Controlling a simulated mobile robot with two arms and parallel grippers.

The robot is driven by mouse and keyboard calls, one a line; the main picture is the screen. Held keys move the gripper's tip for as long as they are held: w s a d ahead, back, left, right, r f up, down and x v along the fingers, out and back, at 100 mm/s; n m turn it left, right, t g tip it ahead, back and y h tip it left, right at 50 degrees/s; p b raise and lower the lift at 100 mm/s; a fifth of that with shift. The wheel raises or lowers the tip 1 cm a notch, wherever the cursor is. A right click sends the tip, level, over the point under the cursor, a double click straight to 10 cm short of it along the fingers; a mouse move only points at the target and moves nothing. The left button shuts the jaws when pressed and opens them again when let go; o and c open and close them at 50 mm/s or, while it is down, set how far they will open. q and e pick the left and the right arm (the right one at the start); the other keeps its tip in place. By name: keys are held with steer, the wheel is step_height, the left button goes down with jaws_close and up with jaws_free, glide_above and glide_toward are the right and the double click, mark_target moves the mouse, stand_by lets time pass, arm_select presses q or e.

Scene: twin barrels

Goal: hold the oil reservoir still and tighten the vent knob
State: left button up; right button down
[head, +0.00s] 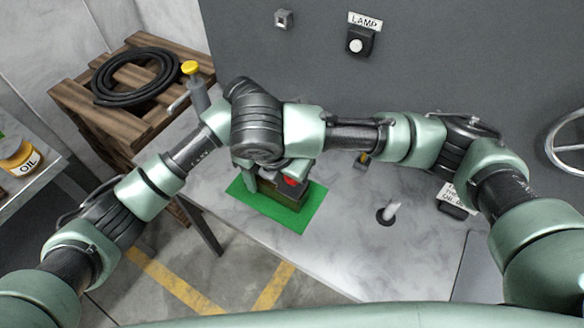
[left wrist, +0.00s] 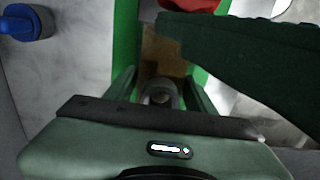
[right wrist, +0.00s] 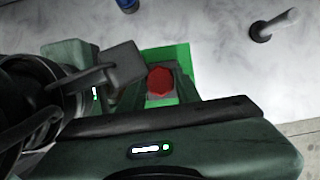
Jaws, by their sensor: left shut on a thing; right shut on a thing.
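The oil reservoir (head: 284,195) is a small dark brown block on a bright green mat (head: 310,208). Its red vent knob (head: 290,181) shows below my crossing wrists, and as a red faceted cap (right wrist: 160,82) in the right wrist view. My left gripper (left wrist: 160,92) is shut on a grey rounded part of the reservoir, which shows between its fingers. My right gripper (right wrist: 158,90) is shut around the red knob. In the head view my wrists hide most of the reservoir and both sets of fingertips.
A grey peg (head: 390,210) stands in the tabletop to the right. A yellow-topped post (head: 190,68) rises behind my left forearm. A wooden crate with a coiled black hose (head: 140,75) stands at the left. An oil jar (head: 16,156) sits at far left. My wrists are very close together.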

stand_by(0.4)
steer(key=c, duration=1)
jaws_free()
steer(key=shift+r, duration=0.1)
steer(key=v, duration=1.2)
